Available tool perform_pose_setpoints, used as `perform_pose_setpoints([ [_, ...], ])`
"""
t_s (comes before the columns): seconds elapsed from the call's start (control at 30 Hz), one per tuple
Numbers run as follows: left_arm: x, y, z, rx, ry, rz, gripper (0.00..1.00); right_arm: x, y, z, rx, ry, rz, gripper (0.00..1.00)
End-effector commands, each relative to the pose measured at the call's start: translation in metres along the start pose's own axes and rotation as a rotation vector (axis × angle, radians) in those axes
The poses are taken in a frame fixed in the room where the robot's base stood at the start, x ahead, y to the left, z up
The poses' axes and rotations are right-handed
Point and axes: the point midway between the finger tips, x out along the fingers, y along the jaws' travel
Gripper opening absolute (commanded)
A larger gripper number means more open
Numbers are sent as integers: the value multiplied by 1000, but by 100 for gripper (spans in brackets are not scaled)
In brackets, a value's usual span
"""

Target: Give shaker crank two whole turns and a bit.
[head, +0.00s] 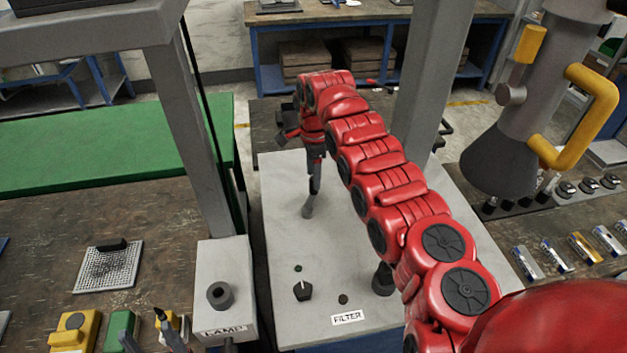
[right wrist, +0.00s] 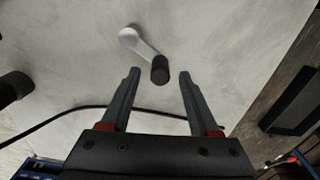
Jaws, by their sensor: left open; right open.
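The shaker crank (right wrist: 143,48) shows in the right wrist view as a pale grey arm. It runs from a round hub at upper left to a black knob (right wrist: 160,70). My right gripper (right wrist: 159,76) is open, with one fingertip on each side of the knob and a gap visible on both sides. My left gripper (head: 152,332) is open and empty at the bottom left edge.
A dark cable (right wrist: 85,108) lies near the crank.

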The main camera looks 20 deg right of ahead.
Motion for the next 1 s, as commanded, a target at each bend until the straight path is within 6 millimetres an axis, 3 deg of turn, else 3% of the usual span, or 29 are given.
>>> perform_pose_setpoints([
  [0.23,12,-1,-2,0,0,0,60,30,0,0,0,0,0,62],
  [0.6,13,-1,-2,0,0,0,60,37,-1,0,0,1,-3,60],
  [0.93,13,-1,-2,0,0,0,60,37,0,0,0,1,-2,1],
  [1.0,12,-1,-2,0,0,0,60,37,0,0,0,1,-2,0],
])
